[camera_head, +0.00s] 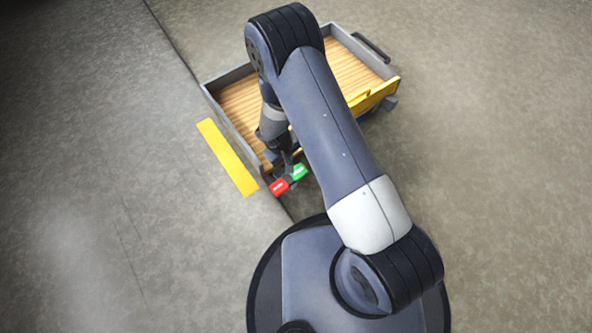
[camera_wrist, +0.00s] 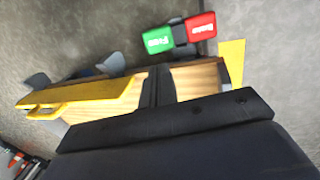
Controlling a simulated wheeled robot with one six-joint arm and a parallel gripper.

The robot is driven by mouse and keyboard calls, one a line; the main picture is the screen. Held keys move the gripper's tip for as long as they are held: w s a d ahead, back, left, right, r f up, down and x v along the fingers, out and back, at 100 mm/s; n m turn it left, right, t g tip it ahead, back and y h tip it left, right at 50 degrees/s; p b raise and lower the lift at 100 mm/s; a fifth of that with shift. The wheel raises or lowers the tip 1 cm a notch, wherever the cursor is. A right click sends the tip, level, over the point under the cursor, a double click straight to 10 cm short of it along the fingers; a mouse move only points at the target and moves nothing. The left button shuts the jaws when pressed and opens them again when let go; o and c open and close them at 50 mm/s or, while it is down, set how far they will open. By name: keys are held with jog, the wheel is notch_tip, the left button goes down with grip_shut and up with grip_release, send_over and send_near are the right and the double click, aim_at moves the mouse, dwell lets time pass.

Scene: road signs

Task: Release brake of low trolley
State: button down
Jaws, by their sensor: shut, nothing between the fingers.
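The low trolley has a wooden slatted deck and grey walls (camera_head: 228,126), with a yellow front side (camera_head: 375,95). Its brake pedal has a red end marked Brake (camera_head: 279,187) and a green end marked Free (camera_head: 299,172), at the trolley's near corner. In the wrist view the green end (camera_wrist: 157,40) is left of the red end (camera_wrist: 201,27). My gripper (camera_head: 284,162) is just behind the pedal in the head view, pointing down, its fingers shut and empty. In the wrist view its dark fingers (camera_wrist: 161,80) point toward the pedal; I cannot tell whether they touch it.
A yellow floor strip (camera_head: 227,158) lies left of the trolley. A black handle (camera_head: 371,47) is at its far end. Orange and white objects, perhaps cones, (camera_wrist: 17,160) show at the lower left of the wrist view.

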aim_at(302, 171)
jog(key=b+x, duration=0.5)
jog(key=x, duration=0.9)
jog(key=shift+w+d+p, duration=0.1)
jog(key=shift+p, duration=0.2)
jog(key=shift+w+d+f+g+y+p, duration=0.15)
jog(key=shift+d+f+g+y+p, duration=0.2)
jog(key=shift+y+p, duration=0.35)
jog(key=shift+w+d+f+b, duration=0.45)
jog(key=shift+f+b, duration=0.25)
jog(key=shift+b, duration=0.65)
jog(key=shift+d+f, duration=0.1)
